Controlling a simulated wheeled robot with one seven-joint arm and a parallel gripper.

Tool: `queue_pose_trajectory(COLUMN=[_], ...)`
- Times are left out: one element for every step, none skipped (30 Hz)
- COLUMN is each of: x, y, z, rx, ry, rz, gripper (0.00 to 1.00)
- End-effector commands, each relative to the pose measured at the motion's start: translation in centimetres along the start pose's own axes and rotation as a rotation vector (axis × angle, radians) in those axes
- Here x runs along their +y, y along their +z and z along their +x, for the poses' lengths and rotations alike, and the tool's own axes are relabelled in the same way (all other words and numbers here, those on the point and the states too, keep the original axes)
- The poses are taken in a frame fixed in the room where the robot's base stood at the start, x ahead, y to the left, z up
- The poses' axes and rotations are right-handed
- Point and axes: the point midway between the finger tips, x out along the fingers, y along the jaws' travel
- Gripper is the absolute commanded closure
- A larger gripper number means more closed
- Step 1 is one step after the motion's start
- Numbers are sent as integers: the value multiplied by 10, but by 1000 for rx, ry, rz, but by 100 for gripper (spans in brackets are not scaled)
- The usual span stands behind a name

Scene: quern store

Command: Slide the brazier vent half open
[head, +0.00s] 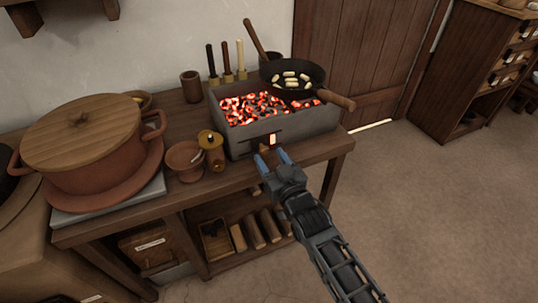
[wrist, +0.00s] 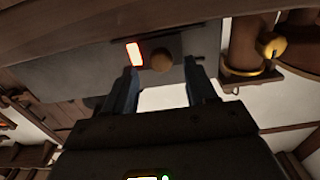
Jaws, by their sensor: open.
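The grey brazier (head: 312,124) stands on the wooden bench, full of glowing coals. Its vent (head: 272,139) is a slot low in the front wall, showing a small upright glowing opening. In the wrist view the glowing opening (wrist: 134,54) lies just left of a round brown knob (wrist: 162,62), below a dark rail. My gripper (head: 272,157) is open in front of the vent, its blue fingertips pointing at the brazier. In the wrist view its fingertips (wrist: 162,70) appear on either side of the knob. I cannot tell whether they touch it.
A brass-coloured jar (head: 212,152) and a clay bowl (head: 185,160) stand close left of the vent. A black pan (head: 292,80) sits over the coals, its handle jutting right. A large lidded pot (head: 88,150) fills the bench's left end. The floor at right is clear.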

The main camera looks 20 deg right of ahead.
Motion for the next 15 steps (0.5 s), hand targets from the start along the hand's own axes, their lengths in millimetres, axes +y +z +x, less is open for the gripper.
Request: queue_pose_trajectory(x=[0, 0, 0, 0, 0, 0, 0, 0, 0, 0, 0, 0, 0, 0, 0], y=[0, 0, 0, 0, 0, 0, 0, 0, 0, 0, 0, 0, 0, 0, 0], z=[-10, -15, -22, -26, -31, -37, -41, -45, -49, -52, -54, -56, -58, -58, -59], rx=[-2, -3, -3, -3, -3, -3, -2, -2, -1, -1, -1, 0, 0, 1, 1], ry=[0, 0, 0, 0, 0, -1, -1, -1, 0, 0, 0, 0, 0, 0, 0], rz=[0, 0, 1, 0, -1, -1, 1, 1, 1, 1, 1, 1, 1, 1, 0], gripper=[44, 44, 44, 44, 44, 44, 44, 44, 44, 44, 44, 44, 44, 44, 44])
